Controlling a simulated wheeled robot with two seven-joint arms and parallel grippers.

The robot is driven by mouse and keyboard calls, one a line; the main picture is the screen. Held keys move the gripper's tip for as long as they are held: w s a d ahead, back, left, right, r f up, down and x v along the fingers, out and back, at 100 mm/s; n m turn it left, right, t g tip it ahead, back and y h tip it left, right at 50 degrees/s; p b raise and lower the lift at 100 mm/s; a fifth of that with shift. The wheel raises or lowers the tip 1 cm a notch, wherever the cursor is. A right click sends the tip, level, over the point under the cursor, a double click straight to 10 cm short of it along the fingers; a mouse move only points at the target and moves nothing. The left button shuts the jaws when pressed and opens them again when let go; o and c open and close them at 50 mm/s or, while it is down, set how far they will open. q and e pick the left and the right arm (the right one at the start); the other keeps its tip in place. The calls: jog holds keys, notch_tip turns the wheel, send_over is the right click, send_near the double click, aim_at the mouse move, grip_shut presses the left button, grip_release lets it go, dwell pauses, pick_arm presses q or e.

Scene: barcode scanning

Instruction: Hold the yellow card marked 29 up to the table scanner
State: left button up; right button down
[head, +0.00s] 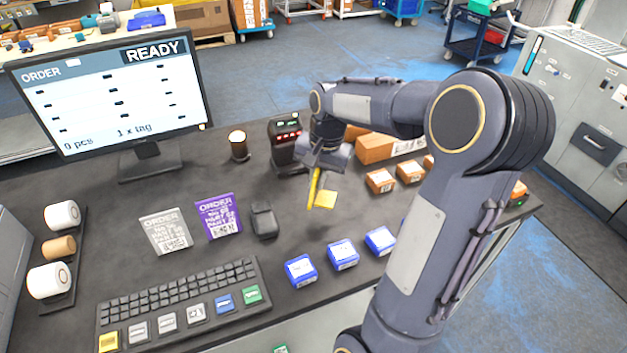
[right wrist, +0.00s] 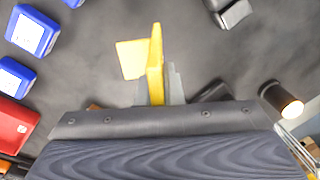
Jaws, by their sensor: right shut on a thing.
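My right gripper (head: 317,172) is shut on the yellow card (head: 325,201) and holds it above the dark table. In the right wrist view, the card (right wrist: 155,55) stands nearly edge-on between the fingers (right wrist: 160,92). The table scanner (head: 284,143), a dark upright unit with red and green lights, stands just left of my right gripper in the head view. Part of it is hidden by the gripper. My left gripper is not in view.
The monitor (head: 110,90) reads READY. Blue boxes (head: 342,254) lie in front, cardboard boxes (head: 379,182) right, a keyboard (head: 180,303) front left.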

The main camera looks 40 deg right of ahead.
jog(key=shift+s+a+m, duration=0.1)
jog(key=shift+s+m, duration=0.1)
jog(key=shift+m, duration=0.4)
jog(key=shift+w+f, duration=0.1)
jog(key=shift+f, duration=0.05)
jog(key=w+f+b, duration=0.1)
jog(key=w+d+f+b, duration=0.1)
jog(key=w+f, duration=0.1)
jog(key=shift+d+f, duration=0.1)
jog(key=shift+f, duration=0.15)
jog(key=shift+w+d+f+b, duration=0.2)
jog(key=shift+w+f+b, duration=0.35)
jog(key=shift+w, duration=0.15)
jog(key=s+a+r+p, duration=0.4)
jog(key=s+r+p, duration=0.2)
jog(key=s+r, duration=0.4)
jog(key=shift+s, duration=1.2)
